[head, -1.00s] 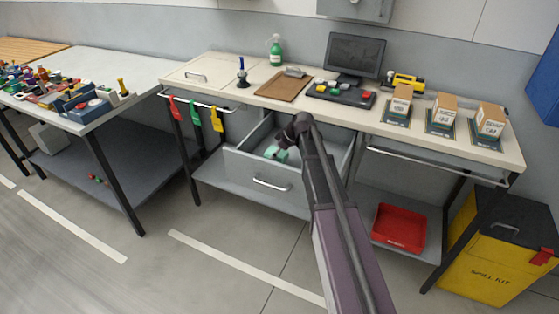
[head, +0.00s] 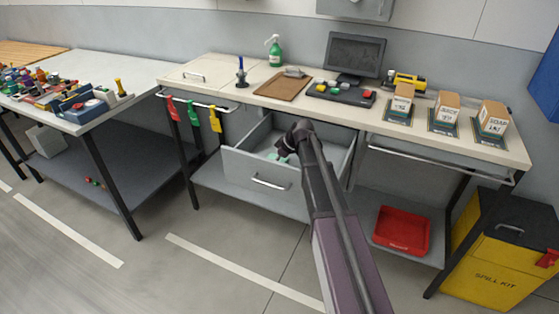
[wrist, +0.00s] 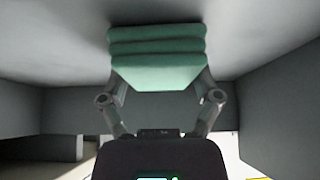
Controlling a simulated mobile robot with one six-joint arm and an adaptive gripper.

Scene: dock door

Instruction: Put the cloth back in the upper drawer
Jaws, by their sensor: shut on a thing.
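The upper drawer (head: 240,171) under the light workbench is pulled out, its inside showing from above. My gripper (head: 283,153) is down inside the drawer, below its rim. In the wrist view my gripper (wrist: 160,84) is shut on the folded green cloth (wrist: 158,48), with a finger on each side of it. Grey drawer surfaces surround the cloth there. In the head view only a bit of the cloth (head: 275,156) shows beside the gripper. I cannot tell whether the cloth touches the drawer floor.
The workbench top (head: 225,78) carries a clipboard (head: 283,86), a green spray bottle (head: 275,52), a monitor (head: 355,55) and several boxes. Coloured tags hang from the left rail. A red bin (head: 402,231) sits on the lower shelf, and a yellow spill kit (head: 490,264) stands at right.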

